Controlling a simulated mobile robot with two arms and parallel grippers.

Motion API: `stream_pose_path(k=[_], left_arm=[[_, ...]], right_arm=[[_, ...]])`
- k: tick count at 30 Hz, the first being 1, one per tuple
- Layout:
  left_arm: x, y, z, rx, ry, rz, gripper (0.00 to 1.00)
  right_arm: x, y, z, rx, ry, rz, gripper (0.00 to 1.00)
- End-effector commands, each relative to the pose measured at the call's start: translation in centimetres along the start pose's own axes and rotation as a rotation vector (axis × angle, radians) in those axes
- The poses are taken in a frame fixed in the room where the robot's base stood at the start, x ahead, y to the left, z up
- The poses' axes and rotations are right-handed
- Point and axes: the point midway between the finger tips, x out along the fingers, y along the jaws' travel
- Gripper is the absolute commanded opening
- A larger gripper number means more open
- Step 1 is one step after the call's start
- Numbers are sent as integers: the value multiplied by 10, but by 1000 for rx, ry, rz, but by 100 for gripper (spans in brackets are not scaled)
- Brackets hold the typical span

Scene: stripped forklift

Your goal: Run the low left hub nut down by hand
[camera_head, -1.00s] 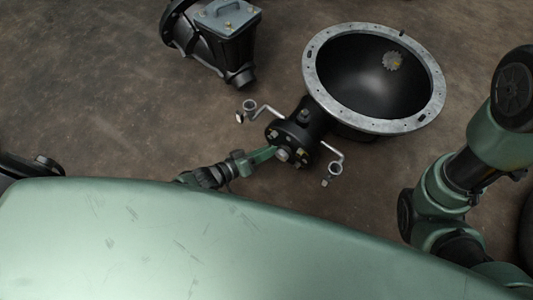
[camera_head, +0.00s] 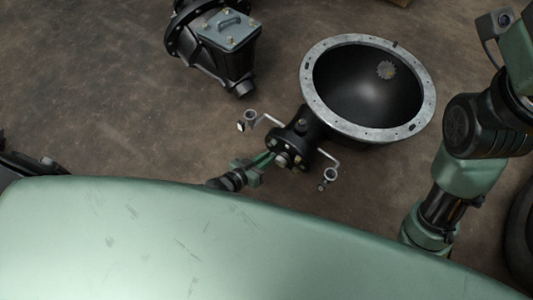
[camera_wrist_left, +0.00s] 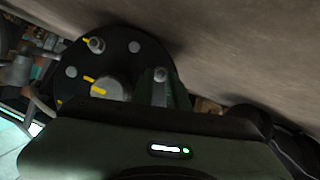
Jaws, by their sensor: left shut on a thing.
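The black hub flange (camera_head: 292,152), with several light studs and nuts on its face, is at the near end of the black axle housing. My left gripper (camera_head: 268,158) comes in from the left and its tips are at the flange's lower left side. It is shut on a hub nut there; the fingers mostly hide the nut in the head view. In the left wrist view the flange face (camera_wrist_left: 120,65) shows a large centre cap (camera_wrist_left: 110,88), several studs and yellow marks. A green finger (camera_wrist_left: 172,92) stands beside the cap, with a small light nut or stud end (camera_wrist_left: 160,74) at its tip.
A large bell housing (camera_head: 368,90) with a grey rim joins the hub. Bent metal arms with rings (camera_head: 250,117) (camera_head: 330,174) stick out on both sides. A black gearbox (camera_head: 215,45) lies at the upper left. A tyre (camera_head: 520,235) is at the right edge.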

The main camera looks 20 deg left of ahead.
Motion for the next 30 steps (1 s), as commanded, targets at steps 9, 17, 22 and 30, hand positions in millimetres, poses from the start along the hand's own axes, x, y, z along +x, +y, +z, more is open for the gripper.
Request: stream_pose_path(k=[9,17,22,30], left_arm=[[0,-4,0,1,-1,-6,30],[1,-4,1,-15,0,4,30],[3,-7,6,-189,-1,81,30],[1,-4,2,-411,0,167,30]], right_arm=[[-1,0,0,0,1,-1,42],[-4,-1,0,0,-1,-1,42],[3,-5,-15,-7,61,-21,42],[16,-12,-33,-16,122,-46,42]])
